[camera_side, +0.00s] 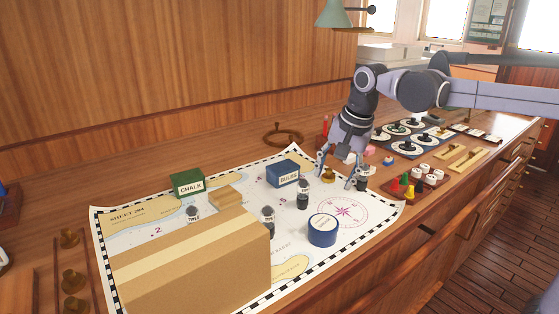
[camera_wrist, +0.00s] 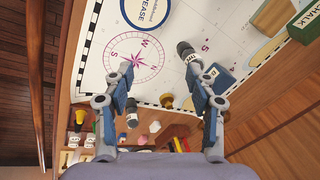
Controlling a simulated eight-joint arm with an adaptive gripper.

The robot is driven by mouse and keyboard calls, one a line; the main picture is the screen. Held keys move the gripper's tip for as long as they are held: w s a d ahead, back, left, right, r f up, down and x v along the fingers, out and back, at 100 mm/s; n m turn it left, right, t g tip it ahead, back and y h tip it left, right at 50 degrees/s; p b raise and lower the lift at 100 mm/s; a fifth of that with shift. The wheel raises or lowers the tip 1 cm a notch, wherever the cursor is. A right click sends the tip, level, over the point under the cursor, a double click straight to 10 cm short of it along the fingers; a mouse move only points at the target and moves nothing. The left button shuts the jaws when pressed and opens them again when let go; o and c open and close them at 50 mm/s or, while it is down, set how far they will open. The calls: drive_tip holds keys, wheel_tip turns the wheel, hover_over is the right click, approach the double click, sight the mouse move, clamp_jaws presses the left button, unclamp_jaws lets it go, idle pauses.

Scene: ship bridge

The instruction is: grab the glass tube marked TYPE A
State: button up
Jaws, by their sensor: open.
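Several small dark-capped tubes stand on the chart. In the side view one (camera_side: 303,193) stands in front of the blue BULBS box, one (camera_side: 268,220) by the cardboard box, one (camera_side: 193,214) further left, and one (camera_side: 362,180) beside my right-hand finger. Their labels are too small to read fully, so I cannot tell which is TYPE A. My gripper (camera_side: 337,172) is open and empty, low over the chart's far right part. In the wrist view my gripper (camera_wrist: 160,70) has one tube (camera_wrist: 187,52) just beyond its right finger and another (camera_wrist: 132,114) beside its left finger.
A brass piece (camera_side: 328,175) stands under my gripper. The BULBS box (camera_side: 283,173), CHALK box (camera_side: 188,183), blue round tin (camera_side: 322,230) and large cardboard box (camera_side: 190,265) stand on the chart. A tray of coloured pegs (camera_side: 415,186) is to the right. The compass rose area is mostly clear.

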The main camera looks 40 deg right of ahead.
sight(303, 197)
drive_tip(key=w+m+g, duration=0.1)
drive_tip(key=w+m, duration=0.2)
drive_tip(key=w+m+g, duration=0.1)
drive_tip(key=w+m, duration=0.2)
drive_tip(key=w+f+m, duration=0.1)
drive_tip(key=w+m, duration=0.1)
drive_tip(key=w, duration=0.2)
drive_tip(key=shift+m+g, duration=0.4)
drive_tip(key=shift+w+f+m, duration=0.35)
drive_tip(key=shift+m, duration=0.15)
drive_tip(key=shift+s+f, duration=0.1)
drive_tip(key=shift+f, duration=5.3)
clamp_jaws()
